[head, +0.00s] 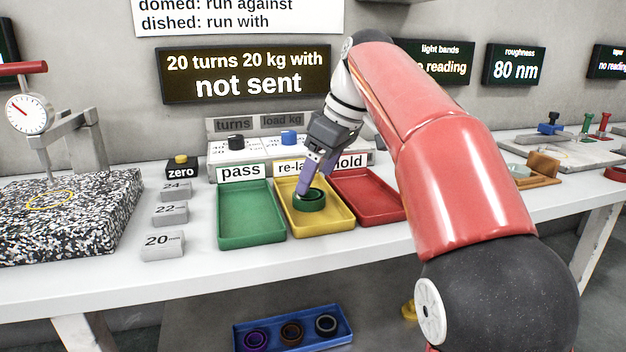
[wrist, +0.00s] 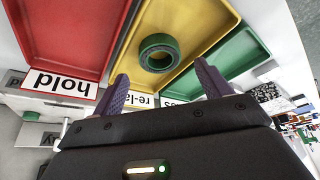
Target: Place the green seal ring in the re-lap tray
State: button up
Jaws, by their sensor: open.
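The green seal ring (head: 309,200) lies in the yellow re-lap tray (head: 333,228), around the middle of its floor. It also shows in the wrist view (wrist: 158,54), lying in the yellow tray (wrist: 201,20). My gripper (head: 303,190) is over the re-lap tray, right at the ring in the head view. In the wrist view its two purple fingers (wrist: 163,82) are spread apart, with nothing between the tips, and the ring lies beyond them. The label of the re-lap tray is partly covered by my gripper.
A green pass tray (head: 250,236) stands left of the re-lap tray and a red hold tray (head: 374,210) right of it, both empty. A blue tray (head: 291,345) with three rings sits below the bench. Grey blocks (head: 163,246) and a speckled plate (head: 75,225) stand to the left.

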jog(key=p+v, duration=0.2)
jog(key=v, duration=0.6)
jog(key=shift+p, duration=0.3)
jog(key=shift+d, duration=0.1)
jog(key=s+d+f+m+t+h, duration=0.1)
jog(key=s+d+f+m, duration=0.2)
jog(key=s+f, duration=0.5)
jog(key=s+d+f+m+t+h, duration=0.1)
jog(key=s+d+f+m, duration=0.3)
jog(key=s+f, duration=0.4)
jog(key=s+d+f+m+t+h, duration=0.1)
jog(key=s+d+f+m, duration=0.3)
jog(key=s+f, duration=0.4)
jog(key=shift+f+m+h, duration=0.4)
jog(key=shift+f+m, duration=0.2)
jog(key=shift+f, duration=0.15)
